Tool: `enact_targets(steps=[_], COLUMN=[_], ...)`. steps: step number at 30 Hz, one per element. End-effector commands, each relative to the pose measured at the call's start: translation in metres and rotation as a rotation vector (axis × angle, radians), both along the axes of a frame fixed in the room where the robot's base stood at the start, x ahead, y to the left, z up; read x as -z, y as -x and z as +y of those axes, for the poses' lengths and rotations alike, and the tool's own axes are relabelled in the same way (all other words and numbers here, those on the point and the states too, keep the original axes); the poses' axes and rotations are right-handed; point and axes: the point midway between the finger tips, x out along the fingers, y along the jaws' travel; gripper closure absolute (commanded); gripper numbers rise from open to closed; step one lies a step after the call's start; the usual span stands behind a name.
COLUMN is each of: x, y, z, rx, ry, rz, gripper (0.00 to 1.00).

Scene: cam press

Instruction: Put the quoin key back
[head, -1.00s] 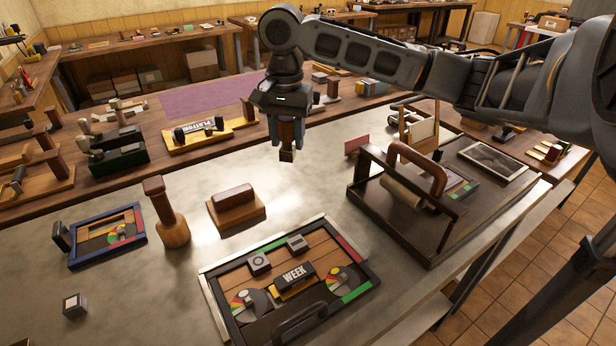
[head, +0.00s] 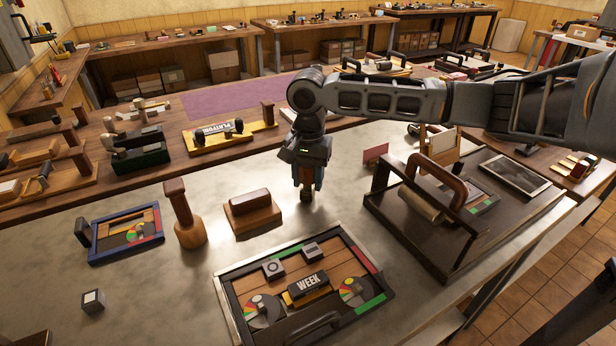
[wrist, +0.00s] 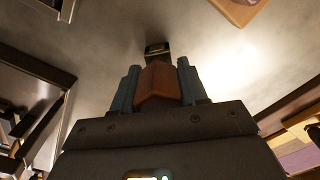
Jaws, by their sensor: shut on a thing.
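My gripper (head: 308,178) is shut on the quoin key, upright above the metal bench top (head: 345,180), behind the framed forme. The key's brown handle (wrist: 158,82) is between my fingers in the wrist view. Its dark metal tip (head: 306,195) points down; I cannot tell whether it touches the bench. The key is right of a wooden block with a raised grip (head: 251,208) and left of a dark press stand.
The forme (head: 228,289) holds the WEEK block (head: 306,285) and two colored discs. A wooden mallet (head: 188,228) stands at left. The press stand (head: 424,232) with rollers and an arched handle is at right. A small red card (head: 375,154) stands behind it. Bare bench surrounds the gripper.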

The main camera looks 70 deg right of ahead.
Motion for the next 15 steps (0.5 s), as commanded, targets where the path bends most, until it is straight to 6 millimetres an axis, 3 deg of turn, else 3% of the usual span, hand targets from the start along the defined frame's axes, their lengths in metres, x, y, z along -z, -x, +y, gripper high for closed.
enact_targets(steps=[5, 6, 13, 15], x=[0.0023, 0.0026, 0.0023, 0.0023], y=[0.0, 0.0, 0.0001, 0.0001], z=[0.0002, 0.0001, 0.0001, 0.0001], rx=[0.0, 0.0, 0.0, 0.0], ry=[0.0, 0.0, 0.0, 0.0], rz=[0.0, 0.0, 0.0, 0.0], gripper=[0.94, 0.55, 0.33, 0.32])
